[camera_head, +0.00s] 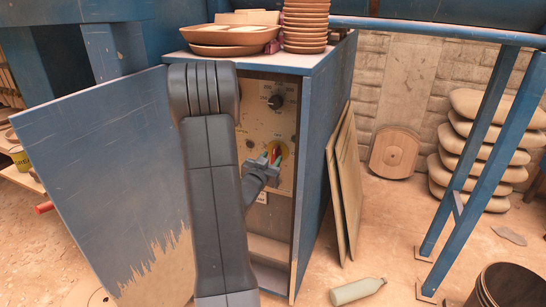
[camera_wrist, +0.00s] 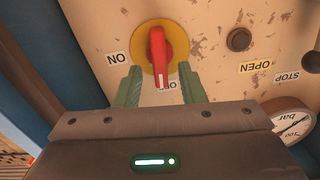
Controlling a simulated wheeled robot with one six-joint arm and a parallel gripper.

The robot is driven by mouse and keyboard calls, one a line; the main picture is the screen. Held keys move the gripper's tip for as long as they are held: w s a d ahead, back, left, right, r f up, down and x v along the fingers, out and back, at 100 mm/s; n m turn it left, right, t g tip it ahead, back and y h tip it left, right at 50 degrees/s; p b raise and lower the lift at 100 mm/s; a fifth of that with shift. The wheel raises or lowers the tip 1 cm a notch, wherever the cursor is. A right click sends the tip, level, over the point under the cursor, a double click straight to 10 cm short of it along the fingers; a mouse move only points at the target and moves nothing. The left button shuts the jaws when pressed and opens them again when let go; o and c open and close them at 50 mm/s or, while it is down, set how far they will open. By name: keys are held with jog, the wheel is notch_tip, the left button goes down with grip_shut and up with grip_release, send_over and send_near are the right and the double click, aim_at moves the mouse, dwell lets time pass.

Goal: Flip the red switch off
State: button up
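The red switch (camera_wrist: 157,48) is a rotary handle on a round yellow plate (camera_wrist: 148,66), mounted on the cabinet's worn beige panel. In the wrist view its handle points down the picture, towards a label reading "OF", partly hidden; an upside-down "ON" label (camera_wrist: 117,58) is to the left. My gripper (camera_wrist: 161,70) is open, with one green finger on each side of the handle's lower end and a visible gap on both sides. In the head view my gripper (camera_head: 270,161) is at the panel, covering part of the switch and its yellow plate (camera_head: 283,150).
The blue cabinet door (camera_head: 100,180) stands open on the left. A black knob (camera_head: 275,102) is above the switch. A pressure gauge (camera_wrist: 288,122) and a dark button (camera_wrist: 239,39) sit near my gripper. A bottle (camera_head: 357,290) lies on the floor.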

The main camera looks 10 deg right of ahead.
jog(key=shift+x, duration=1.2)
grip_shut()
jog(key=shift+n, duration=0.7)
grip_release()
jog(key=v, duration=1.4)
jog(key=shift+w, duration=0.15)
